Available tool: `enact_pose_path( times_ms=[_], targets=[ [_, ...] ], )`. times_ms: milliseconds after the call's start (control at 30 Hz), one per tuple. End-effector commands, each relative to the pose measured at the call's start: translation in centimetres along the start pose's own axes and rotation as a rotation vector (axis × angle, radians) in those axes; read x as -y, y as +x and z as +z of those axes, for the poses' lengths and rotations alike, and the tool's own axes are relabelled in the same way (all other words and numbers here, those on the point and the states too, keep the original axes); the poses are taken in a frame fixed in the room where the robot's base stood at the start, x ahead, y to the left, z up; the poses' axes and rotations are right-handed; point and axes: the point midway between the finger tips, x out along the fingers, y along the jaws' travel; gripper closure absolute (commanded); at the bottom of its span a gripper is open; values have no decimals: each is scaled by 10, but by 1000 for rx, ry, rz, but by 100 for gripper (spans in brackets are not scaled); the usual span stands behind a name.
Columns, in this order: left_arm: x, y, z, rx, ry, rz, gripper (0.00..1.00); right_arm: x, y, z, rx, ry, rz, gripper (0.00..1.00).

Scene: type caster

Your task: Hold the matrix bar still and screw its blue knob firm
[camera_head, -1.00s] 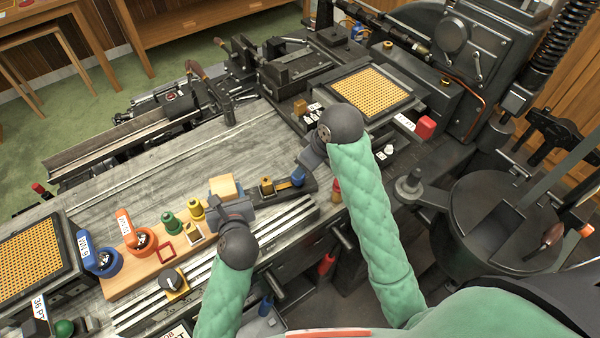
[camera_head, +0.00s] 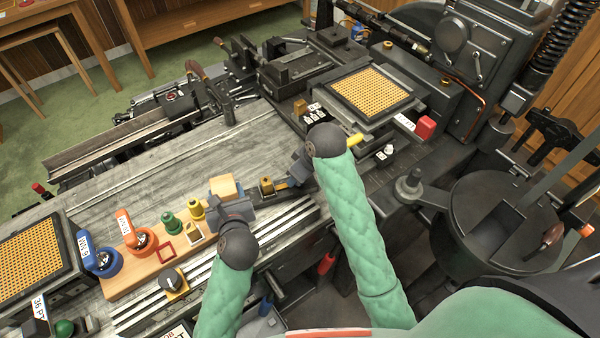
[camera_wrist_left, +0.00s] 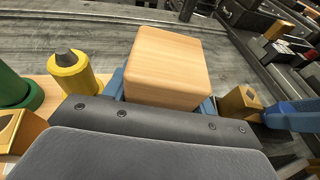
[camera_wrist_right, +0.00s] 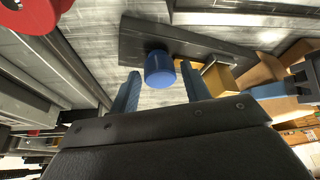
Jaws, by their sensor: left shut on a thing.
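The matrix bar is a dark flat bar (camera_wrist_right: 180,38) with a brass block (camera_head: 266,186) on it; the block also shows in the left wrist view (camera_wrist_left: 240,103). My left gripper (camera_head: 229,198) is shut on a pale wooden block (camera_wrist_left: 168,66) at the bar's left part. The blue knob (camera_wrist_right: 159,69) stands at the bar's other end, in the right wrist view. My right gripper (camera_wrist_right: 158,88) is open, its blue fingers apart on either side of the knob's near side, not visibly touching it. In the head view, my right gripper (camera_head: 299,172) hides the knob.
A wooden board (camera_head: 120,285) with blue, orange, green and yellow pieces lies left of my left gripper. A matrix case (camera_head: 372,92) and a red block (camera_head: 425,127) are at the right. The grey bench top (camera_head: 150,185) behind the bar is mostly clear.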

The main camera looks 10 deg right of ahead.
Motion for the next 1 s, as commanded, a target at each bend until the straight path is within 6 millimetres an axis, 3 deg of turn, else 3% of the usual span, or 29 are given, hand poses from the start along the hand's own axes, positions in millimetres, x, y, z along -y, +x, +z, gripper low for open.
enact_pose_path(
  times_ms=[33, 167, 567, 1000],
  targets=[
    [0, 0, 0, 0, -1, 0, 67, 0, 0, 0, 0, 0, 0, 64],
    [0, 0, 0, 0, -1, 0, 67, 0, 0, 0, 0, 0, 0, 89],
    [0, 0, 0, 0, -1, 0, 67, 1, 0, 0, 0, 70, 30, 90],
    [0, 0, 0, 0, 0, 0, 67, 3, 0, -1, 0, 373, 154, 90]
  ],
)
